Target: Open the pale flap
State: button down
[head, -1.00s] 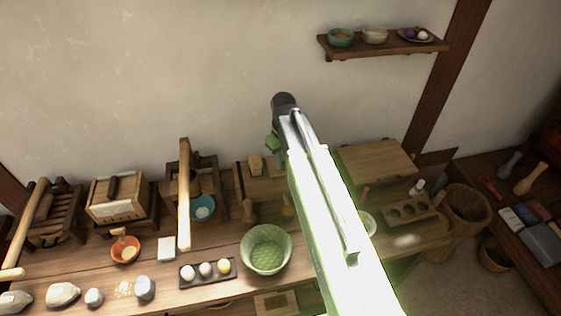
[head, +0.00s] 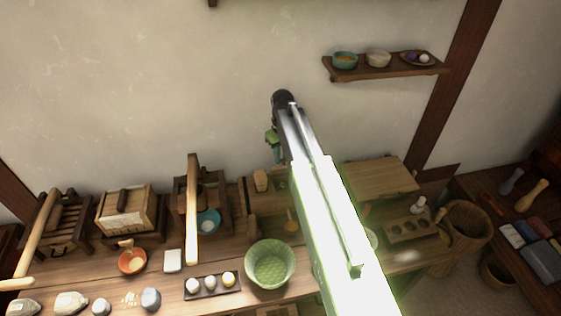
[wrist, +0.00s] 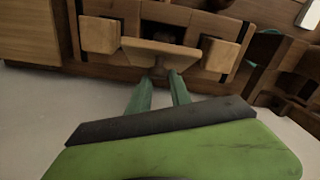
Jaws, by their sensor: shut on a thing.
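In the wrist view the pale flap (wrist: 160,53) is a light wooden board in the middle of a wooden unit, tilted out from it, with a dark opening beside it. A small wooden handle (wrist: 161,72) stands on the flap. My gripper (wrist: 162,76) has its green fingers on either side of this handle and is shut on it. Exact contact at the tips is hard to see. In the head view my gripper (head: 275,143) shows as a bit of green beside my bright arm, which hides part of the bench; I cannot make out the flap there.
Pale blocks (wrist: 100,34) flank the flap. On the bench are a green basket (head: 270,265), a dark egg tray (head: 212,293), an orange bowl (head: 132,262) and a box (head: 127,209). A wall shelf (head: 388,71) holds bowls. The wall above the bench is mostly clear.

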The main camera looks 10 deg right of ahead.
jog(key=w, duration=0.3)
jog(key=shift+d+f, duration=0.3)
jog(key=shift+f, duration=0.05)
jog(key=c, duration=1.8)
grip_release()
jog(key=shift+d, duration=0.3)
jog(key=o, duration=0.5)
jog(key=shift+s+a, duration=0.15)
jog(key=shift+a, duration=0.2)
jog(key=shift+c, duration=0.2)
jog(key=shift+o, duration=0.9)
jog(key=shift+d, duration=0.1)
notch_tip(320, 180, up, 18)
jog(key=p, duration=1.7)
jog(key=shift+f, duration=0.25)
